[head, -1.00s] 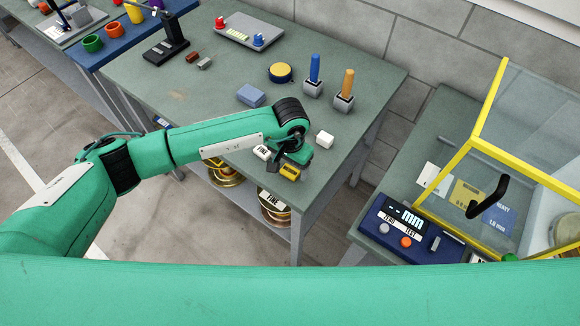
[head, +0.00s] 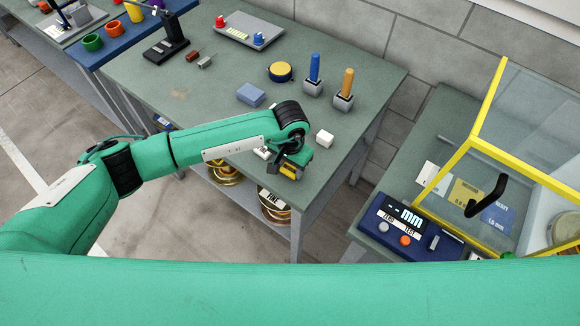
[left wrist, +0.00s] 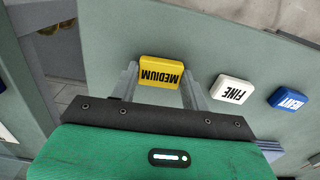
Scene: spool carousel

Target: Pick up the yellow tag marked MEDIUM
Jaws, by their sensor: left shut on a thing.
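The yellow tag marked MEDIUM (left wrist: 161,71) sits between the two fingers of my left gripper (left wrist: 162,86) in the left wrist view, its lettering upside down. In the head view my left gripper (head: 290,168) is shut on the tag at the front edge of the green-grey table, and the gripper hides much of the tag. I cannot tell whether the tag still touches the table. My right gripper is not in view.
A white tag marked FINE (left wrist: 232,91) and a blue tag (left wrist: 287,99) lie beside the yellow one. Spools (head: 272,207) sit on the shelf below.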

